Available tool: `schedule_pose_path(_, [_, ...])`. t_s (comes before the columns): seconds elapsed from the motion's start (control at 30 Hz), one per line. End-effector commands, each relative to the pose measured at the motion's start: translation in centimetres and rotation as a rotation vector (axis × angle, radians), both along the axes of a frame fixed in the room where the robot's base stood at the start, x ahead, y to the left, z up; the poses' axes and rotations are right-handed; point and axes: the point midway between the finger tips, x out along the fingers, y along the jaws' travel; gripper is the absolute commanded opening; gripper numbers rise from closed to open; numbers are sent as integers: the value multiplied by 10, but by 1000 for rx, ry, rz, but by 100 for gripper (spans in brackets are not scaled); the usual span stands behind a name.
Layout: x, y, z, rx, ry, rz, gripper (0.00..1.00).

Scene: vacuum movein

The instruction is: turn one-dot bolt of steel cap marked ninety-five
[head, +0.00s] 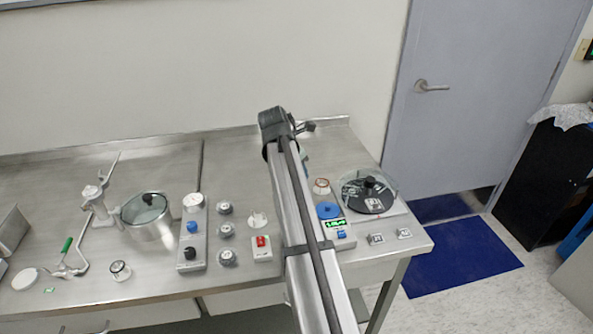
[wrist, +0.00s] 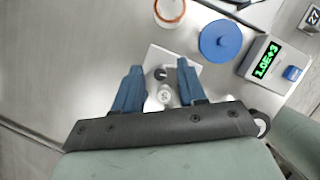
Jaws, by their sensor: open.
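My gripper (wrist: 160,68) is open in the wrist view, its two blue fingers pointing away over a pale square plate (wrist: 156,53). A small dark knob (wrist: 160,74) and a round whitish fitting (wrist: 165,95) show between the fingers; I cannot tell whether either is touched. In the head view my arm hides this spot. Several round steel-rimmed pieces stand on the bench: a column of them (head: 224,208) left of my arm and one at the front left (head: 120,269). No ninety-five marking or one-dot bolt is legible in either view.
The gauge box with a green display (wrist: 266,60) and a blue disc (wrist: 221,41) stand right of my fingers. A glass-lidded pot (head: 148,220) and knob panel (head: 192,240) stand left. The rear bench (head: 235,160) is clear.

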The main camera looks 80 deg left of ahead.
Motion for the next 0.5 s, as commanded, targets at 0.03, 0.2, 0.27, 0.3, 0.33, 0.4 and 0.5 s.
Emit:
schedule_pose_path(0.03, [0, 0, 0, 0, 0, 0, 41])
schedule_pose_path(0.2, [0, 0, 0, 0, 0, 0, 28])
schedule_pose_path(0.27, [0, 0, 0, 0, 0, 0, 23])
schedule_pose_path(0.3, [0, 0, 0, 0, 0, 0, 19])
schedule_pose_path(0.33, [0, 0, 0, 0, 0, 0, 16])
schedule_pose_path(0.4, [0, 0, 0, 0, 0, 0, 9])
schedule_pose_path(0.5, [0, 0, 0, 0, 0, 0, 0])
